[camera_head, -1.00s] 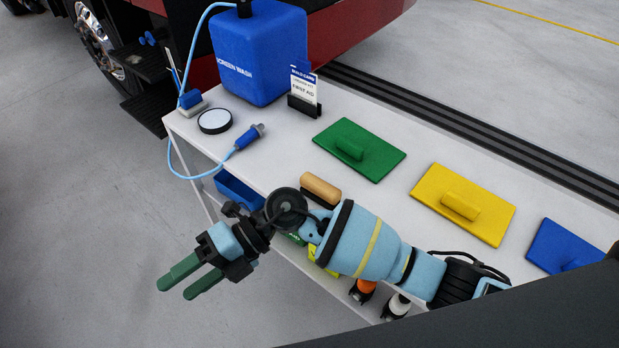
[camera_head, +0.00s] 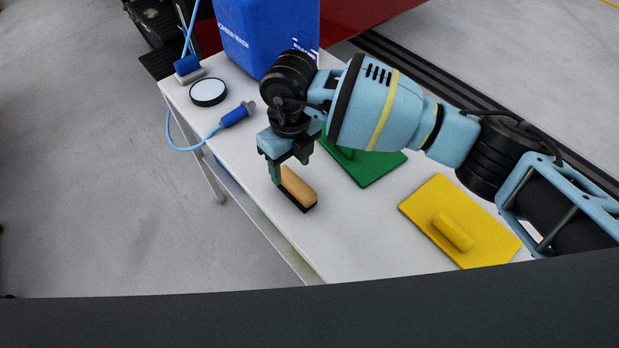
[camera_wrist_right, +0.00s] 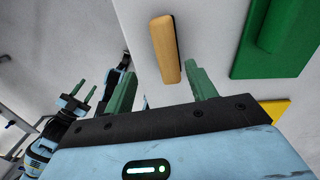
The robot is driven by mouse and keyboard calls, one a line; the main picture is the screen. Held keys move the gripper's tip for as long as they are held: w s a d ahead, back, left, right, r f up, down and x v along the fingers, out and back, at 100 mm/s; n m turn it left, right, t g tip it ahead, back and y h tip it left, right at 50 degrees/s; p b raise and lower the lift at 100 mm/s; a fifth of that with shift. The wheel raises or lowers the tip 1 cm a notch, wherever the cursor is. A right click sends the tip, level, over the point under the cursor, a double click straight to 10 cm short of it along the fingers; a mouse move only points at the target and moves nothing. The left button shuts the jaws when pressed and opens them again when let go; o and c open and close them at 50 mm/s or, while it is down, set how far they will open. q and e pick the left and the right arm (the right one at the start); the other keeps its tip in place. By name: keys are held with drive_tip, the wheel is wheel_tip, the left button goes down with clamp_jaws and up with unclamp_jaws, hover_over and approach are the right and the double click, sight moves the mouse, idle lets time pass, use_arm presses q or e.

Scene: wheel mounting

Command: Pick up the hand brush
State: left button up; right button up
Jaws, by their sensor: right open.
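The hand brush (camera_head: 299,186) has a tan wooden back and dark bristles and lies on the white table, near its front edge. In the right wrist view the brush (camera_wrist_right: 165,50) shows ahead of the fingers, nearer the right finger. My right gripper (camera_head: 290,168) points down with green fingers apart, just above the far end of the brush. It also shows open and empty in the right wrist view (camera_wrist_right: 159,72). My left gripper (camera_wrist_right: 83,90) shows small at the left of the right wrist view, its green fingers apart and empty.
A green float (camera_head: 376,172) lies close behind the brush, and a yellow float (camera_head: 430,205) lies to the right. A blue canister (camera_head: 262,30), a round white-topped tin (camera_head: 208,92) and a blue hose fitting (camera_head: 235,116) stand or lie on the white table (camera_head: 340,235).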

sight(295, 182)
drive_tip(key=shift+w+d+r, duration=0.25)
drive_tip(key=shift+w+d, duration=0.35)
drive_tip(key=shift+d, duration=0.05)
drive_tip(key=shift+s+a+f, duration=0.1)
drive_tip(key=shift+a+f, duration=0.05)
drive_tip(key=shift+f, duration=1.15)
drive_tip(key=f, duration=0.4)
drive_tip(key=shift+s+a+f, duration=0.2)
drive_tip(key=shift+s, duration=0.2)
drive_tip(key=shift+f, duration=0.4)
drive_tip(key=shift+c, duration=0.5)
drive_tip(key=c, duration=1)
drive_tip(key=shift+r, duration=0.15)
